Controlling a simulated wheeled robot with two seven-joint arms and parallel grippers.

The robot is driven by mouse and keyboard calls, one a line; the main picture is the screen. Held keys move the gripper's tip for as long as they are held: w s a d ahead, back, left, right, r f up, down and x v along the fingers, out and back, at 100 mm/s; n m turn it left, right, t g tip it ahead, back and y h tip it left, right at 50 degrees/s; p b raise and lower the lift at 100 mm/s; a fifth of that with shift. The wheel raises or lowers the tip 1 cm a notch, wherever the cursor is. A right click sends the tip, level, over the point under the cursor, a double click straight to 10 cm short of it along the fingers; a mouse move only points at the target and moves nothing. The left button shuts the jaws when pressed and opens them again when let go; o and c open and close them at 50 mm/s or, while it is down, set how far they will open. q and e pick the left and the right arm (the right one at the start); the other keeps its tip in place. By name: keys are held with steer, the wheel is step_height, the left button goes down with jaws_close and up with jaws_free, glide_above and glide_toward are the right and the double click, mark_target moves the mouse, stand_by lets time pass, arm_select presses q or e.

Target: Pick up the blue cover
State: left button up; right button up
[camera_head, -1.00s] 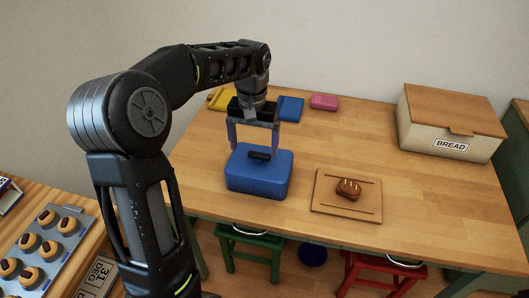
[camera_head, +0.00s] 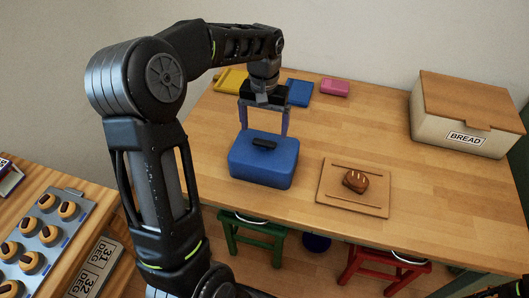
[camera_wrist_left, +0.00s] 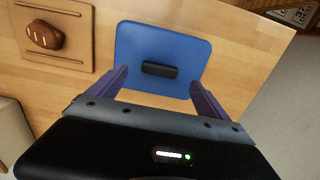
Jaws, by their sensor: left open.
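The blue cover (camera_head: 263,160) is a boxy lid with a black handle (camera_head: 264,144) on top, sitting on the wooden table. In the left wrist view the blue cover (camera_wrist_left: 163,45) lies ahead of the fingers, with its black handle (camera_wrist_left: 158,70) between their lines. My left gripper (camera_head: 263,132) is open and empty, pointing down above and slightly behind the cover, its fingers spread wider than the handle. Its fingers also show in the left wrist view (camera_wrist_left: 158,78). Whether the fingertips touch the cover cannot be told.
A cutting board (camera_head: 340,203) with a bread roll (camera_head: 355,181) lies right of the cover. A bread box (camera_head: 467,115) stands at the back right. Yellow (camera_head: 231,80), blue (camera_head: 299,92) and pink (camera_head: 335,88) items lie behind. A pastry tray (camera_head: 45,235) is at left.

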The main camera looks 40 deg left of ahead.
mark_target(264, 141)
arm_select(q)
step_height(264, 141, down, 5)
steer(key=shift+w+f+p, duration=0.1)
steer(key=shift+p, duration=0.45)
steer(key=shift+c, duration=0.4)
jaws_close()
stand_by(0.9)
